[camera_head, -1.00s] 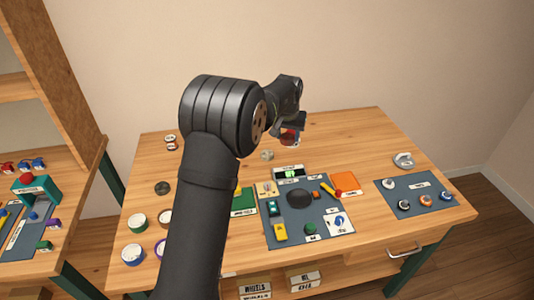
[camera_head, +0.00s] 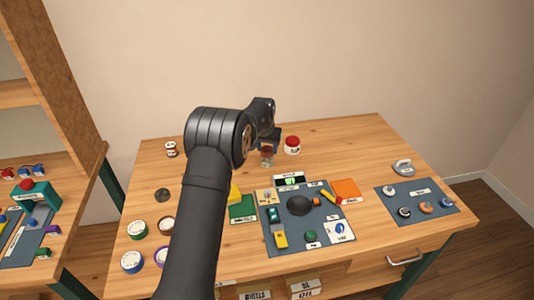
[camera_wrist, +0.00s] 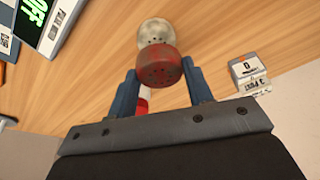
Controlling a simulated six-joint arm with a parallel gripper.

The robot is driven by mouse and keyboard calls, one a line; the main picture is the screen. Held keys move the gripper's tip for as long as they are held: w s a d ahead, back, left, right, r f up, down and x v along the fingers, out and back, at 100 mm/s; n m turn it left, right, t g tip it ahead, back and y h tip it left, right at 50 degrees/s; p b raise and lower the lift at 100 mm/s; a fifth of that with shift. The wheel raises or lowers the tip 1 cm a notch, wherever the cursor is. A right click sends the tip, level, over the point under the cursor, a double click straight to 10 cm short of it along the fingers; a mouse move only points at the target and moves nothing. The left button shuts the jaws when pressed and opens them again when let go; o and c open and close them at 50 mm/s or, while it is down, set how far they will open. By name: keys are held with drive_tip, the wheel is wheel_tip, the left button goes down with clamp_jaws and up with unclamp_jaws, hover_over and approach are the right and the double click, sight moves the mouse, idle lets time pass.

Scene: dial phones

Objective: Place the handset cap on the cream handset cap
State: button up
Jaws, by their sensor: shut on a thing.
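The red handset cap (camera_wrist: 160,68), round with small holes in its face, sits between the blue fingertips of my gripper (camera_wrist: 159,72) in the wrist view. My gripper is shut on it. The cream handset cap (camera_wrist: 154,32), also with small holes, shows just beyond the red cap and is partly covered by it. I cannot tell whether the two caps touch. In the head view my gripper (camera_head: 268,146) is low over the back of the table, with the cream cap (camera_head: 267,162) just below it and the red cap small and partly hidden.
A red-lidded white jar (camera_head: 292,145) stands close to the right of my gripper. A grey mat (camera_head: 285,240) with phone parts and a display box (camera_head: 289,181) lies in front. A small block with labels (camera_wrist: 250,72) shows in the wrist view.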

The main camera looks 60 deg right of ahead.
sight(267, 151)
drive_tip(key=shift+f, duration=1.3)
drive_tip(key=shift+f, duration=0.15)
drive_tip(key=o, duration=0.9)
drive_tip(key=shift+o, duration=0.2)
drive_tip(key=v, duration=1.2)
